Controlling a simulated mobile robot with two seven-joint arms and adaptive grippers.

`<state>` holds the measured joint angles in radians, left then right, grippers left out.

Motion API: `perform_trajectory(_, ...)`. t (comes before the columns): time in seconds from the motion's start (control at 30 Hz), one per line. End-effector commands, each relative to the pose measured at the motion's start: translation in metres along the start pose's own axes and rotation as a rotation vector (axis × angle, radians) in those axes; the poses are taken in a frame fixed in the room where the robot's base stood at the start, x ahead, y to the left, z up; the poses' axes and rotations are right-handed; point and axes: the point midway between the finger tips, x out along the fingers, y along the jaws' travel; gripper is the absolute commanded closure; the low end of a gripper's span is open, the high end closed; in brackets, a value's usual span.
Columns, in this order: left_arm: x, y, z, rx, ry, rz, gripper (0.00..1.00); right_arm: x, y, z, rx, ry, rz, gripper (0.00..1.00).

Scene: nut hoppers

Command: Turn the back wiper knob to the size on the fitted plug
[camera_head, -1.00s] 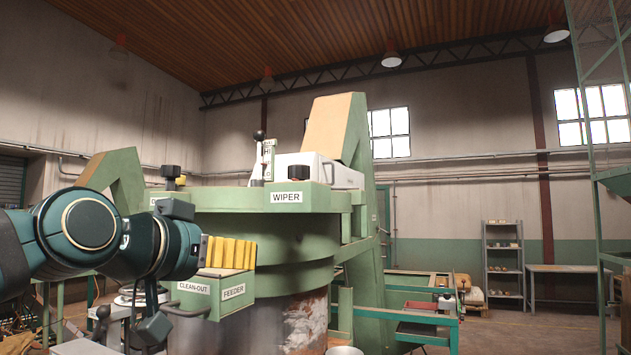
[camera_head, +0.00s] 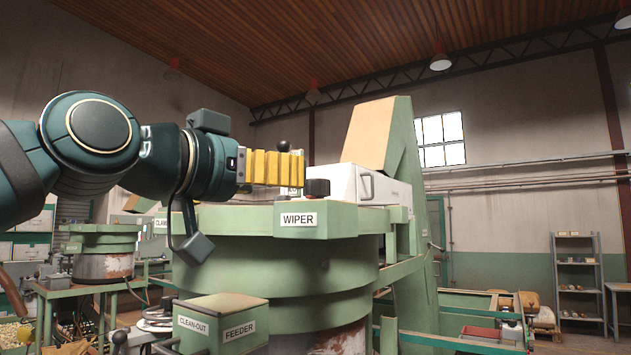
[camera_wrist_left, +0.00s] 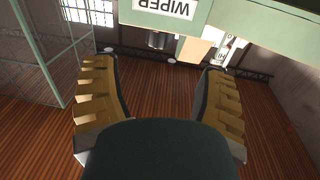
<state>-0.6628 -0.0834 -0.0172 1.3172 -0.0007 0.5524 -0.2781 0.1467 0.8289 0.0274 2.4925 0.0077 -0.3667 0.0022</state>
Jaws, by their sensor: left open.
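A black wiper knob (camera_head: 317,188) stands on the green block behind the WIPER label (camera_head: 298,219), on the big green hopper (camera_head: 250,232). Its markings are too small to read. My left gripper (camera_head: 298,168) is open and empty, with its yellow ribbed fingers pointing right, left of the knob and a little higher. They look apart from it. In the left wrist view, the open fingers (camera_wrist_left: 160,70) frame a gap, and the WIPER label (camera_wrist_left: 165,8) is upside down at the top. A dark cylinder, probably the knob (camera_wrist_left: 157,40), shows below it. I cannot make out a fitted plug. My right gripper is not in view.
A white box (camera_head: 360,184) stands close behind the knob. A black ball-topped lever (camera_head: 283,146) rises behind my fingers. A FEEDER and CLEAN-OUT box (camera_head: 222,312) juts from the hopper's front. A smaller green hopper (camera_head: 100,242) stands at left. Shelves (camera_head: 578,285) are far right.

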Motion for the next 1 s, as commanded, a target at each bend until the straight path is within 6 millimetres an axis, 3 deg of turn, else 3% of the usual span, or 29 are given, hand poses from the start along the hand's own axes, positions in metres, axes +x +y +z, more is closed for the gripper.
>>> perform_trajectory(0.2,0.046,0.001,0.000,0.000,-0.004,0.001,0.28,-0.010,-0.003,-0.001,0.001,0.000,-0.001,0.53)
perform_trajectory(0.4,0.075,0.000,-0.001,-0.001,-0.002,0.000,0.28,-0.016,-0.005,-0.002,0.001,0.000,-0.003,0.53)
perform_trajectory(0.6,0.089,0.000,0.000,-0.001,0.000,0.000,0.28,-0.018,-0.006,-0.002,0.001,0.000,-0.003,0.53)
perform_trajectory(0.9,0.091,0.000,0.000,-0.001,0.000,0.000,0.28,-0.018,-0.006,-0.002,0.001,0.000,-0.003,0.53)
perform_trajectory(0.93,0.091,0.000,0.001,-0.001,0.000,0.000,0.31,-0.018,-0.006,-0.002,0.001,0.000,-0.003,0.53)
perform_trajectory(1.0,0.091,0.000,0.001,-0.001,0.000,0.000,0.55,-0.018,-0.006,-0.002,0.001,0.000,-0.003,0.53)
